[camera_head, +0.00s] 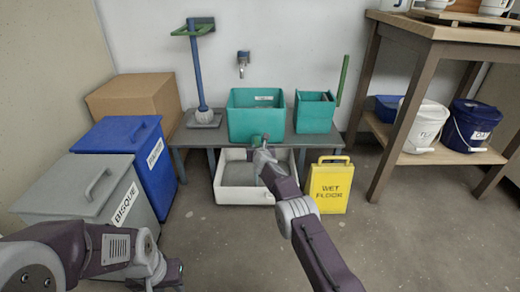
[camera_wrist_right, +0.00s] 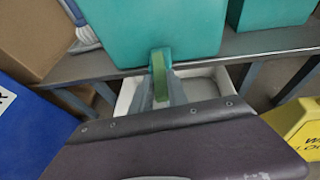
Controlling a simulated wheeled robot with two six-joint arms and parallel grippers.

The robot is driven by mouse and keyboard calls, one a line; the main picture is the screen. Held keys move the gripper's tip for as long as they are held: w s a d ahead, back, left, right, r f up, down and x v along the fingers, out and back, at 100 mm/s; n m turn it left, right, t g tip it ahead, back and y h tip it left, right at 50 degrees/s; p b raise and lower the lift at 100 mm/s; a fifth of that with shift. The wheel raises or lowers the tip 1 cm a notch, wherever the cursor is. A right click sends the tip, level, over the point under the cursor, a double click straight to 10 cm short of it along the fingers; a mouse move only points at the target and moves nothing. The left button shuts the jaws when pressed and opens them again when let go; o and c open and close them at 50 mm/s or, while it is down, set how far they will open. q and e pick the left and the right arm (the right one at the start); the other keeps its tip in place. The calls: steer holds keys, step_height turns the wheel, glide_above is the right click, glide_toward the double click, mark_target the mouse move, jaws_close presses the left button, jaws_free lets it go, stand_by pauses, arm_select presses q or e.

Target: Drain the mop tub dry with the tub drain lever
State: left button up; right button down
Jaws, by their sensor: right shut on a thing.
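The teal mop tub (camera_head: 255,112) stands on a low grey bench, with a small label inside its far wall. It also shows in the right wrist view (camera_wrist_right: 150,30). My right gripper (camera_head: 262,146) is at the lower front of the tub. In the right wrist view it is shut on the green tub drain lever (camera_wrist_right: 160,82), which projects from the tub's lower front edge. The head view mostly hides the lever behind the gripper. A white basin (camera_head: 228,195) with a grey inside sits on the floor below. My left gripper (camera_head: 172,273) is low at the left, its jaws unclear.
A smaller teal bucket (camera_head: 314,114) and a mop (camera_head: 203,85) flank the tub on the bench (camera_head: 220,139). A yellow wet-floor sign (camera_head: 330,187) stands right of the basin. Blue (camera_head: 122,150) and grey (camera_head: 92,190) bins stand left. The floor in front is clear.

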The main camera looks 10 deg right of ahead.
arm_select(q)
steer(key=shift+a, duration=0.2)
arm_select(e)
steer(key=shift+a+f+m+h, duration=0.2)
steer(key=shift+a+m+h, duration=0.1)
steer(key=shift+h, duration=0.1)
steer(key=c, duration=1.3)
jaws_free()
steer(key=shift+d+r, duration=0.1)
